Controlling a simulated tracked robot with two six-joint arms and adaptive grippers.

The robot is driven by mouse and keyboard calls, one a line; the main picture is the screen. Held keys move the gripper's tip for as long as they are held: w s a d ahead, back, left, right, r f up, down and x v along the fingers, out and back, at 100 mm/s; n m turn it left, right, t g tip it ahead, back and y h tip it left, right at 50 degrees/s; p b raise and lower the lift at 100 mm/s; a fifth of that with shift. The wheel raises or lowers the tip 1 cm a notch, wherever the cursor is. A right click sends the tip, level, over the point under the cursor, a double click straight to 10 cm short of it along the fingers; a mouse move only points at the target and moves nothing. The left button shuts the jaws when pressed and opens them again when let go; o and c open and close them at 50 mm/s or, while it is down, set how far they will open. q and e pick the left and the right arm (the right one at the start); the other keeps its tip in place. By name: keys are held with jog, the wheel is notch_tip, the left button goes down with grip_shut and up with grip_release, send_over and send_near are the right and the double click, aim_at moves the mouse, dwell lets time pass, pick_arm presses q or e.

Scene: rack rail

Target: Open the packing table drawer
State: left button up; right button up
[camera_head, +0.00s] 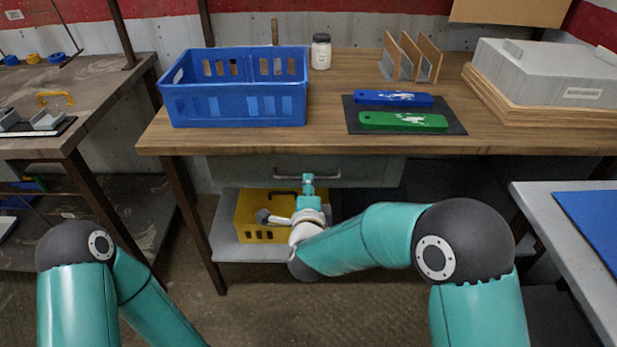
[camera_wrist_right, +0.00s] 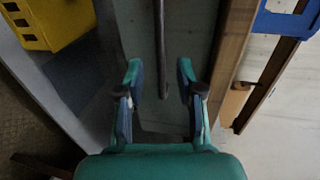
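The packing table (camera_head: 350,70) has a wooden top, and a grey-green drawer (camera_head: 370,172) sits under its front edge. The drawer looks closed. Its dark bar handle (camera_head: 325,176) runs across the middle of the front. My right gripper (camera_head: 307,182) is at the handle, in front of the drawer. In the right wrist view, my right gripper (camera_wrist_right: 159,75) is open, and the handle (camera_wrist_right: 160,45) lies between its two fingers, with gaps on both sides. The drawer front (camera_wrist_right: 195,35) is behind it. My left gripper is out of view; only its arm shows at lower left.
A blue crate (camera_head: 235,108), a white jar (camera_head: 320,52) and green (camera_head: 400,121) and blue (camera_head: 392,98) rails on a dark mat stand on the table. A yellow crate (camera_head: 252,228) sits on the shelf below the drawer. Another bench (camera_head: 90,95) stands left.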

jog(key=shift+x, duration=2.55)
grip_shut()
